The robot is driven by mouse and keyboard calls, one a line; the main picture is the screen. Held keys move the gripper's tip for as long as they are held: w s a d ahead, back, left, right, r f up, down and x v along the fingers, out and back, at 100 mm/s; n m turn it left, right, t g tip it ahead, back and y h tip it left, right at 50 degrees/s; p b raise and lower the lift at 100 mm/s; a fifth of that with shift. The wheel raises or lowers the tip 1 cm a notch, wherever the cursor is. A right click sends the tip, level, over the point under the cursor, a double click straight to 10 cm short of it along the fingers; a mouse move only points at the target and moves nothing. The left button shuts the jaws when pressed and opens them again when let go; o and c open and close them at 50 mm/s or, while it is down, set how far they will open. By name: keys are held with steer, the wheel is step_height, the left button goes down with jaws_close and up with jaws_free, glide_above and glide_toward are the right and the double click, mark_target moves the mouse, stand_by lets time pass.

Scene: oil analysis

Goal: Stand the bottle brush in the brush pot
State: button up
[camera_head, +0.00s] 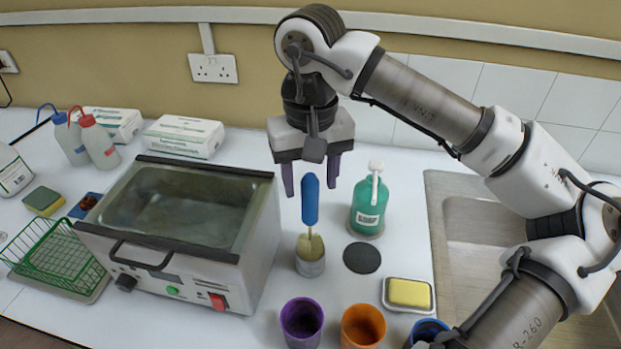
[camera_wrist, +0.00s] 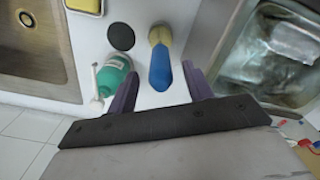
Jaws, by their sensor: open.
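The bottle brush (camera_head: 310,198) has a blue handle and a yellowish head. It stands about upright, handle up, with its head at the mouth of a small grey pot (camera_head: 310,267); how deep it sits is hard to tell. My gripper (camera_head: 311,187) is open, pointing down, with its purple fingers on either side of the top of the handle. In the wrist view the blue handle (camera_wrist: 160,69) shows between the spread fingers, with a gap on both sides. I see no contact.
A metal water bath (camera_head: 255,215) stands left of the pot. A green bottle (camera_head: 368,209), a dark round disc (camera_head: 362,258) and a yellow sponge in a dish (camera_head: 409,292) are to the right. Purple (camera_head: 301,321) and orange (camera_head: 363,326) cups stand in front. The sink (camera_head: 480,220) is farther right.

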step_height(320, 180, up, 13)
steer(key=shift+b, duration=0.4)
stand_by(0.7)
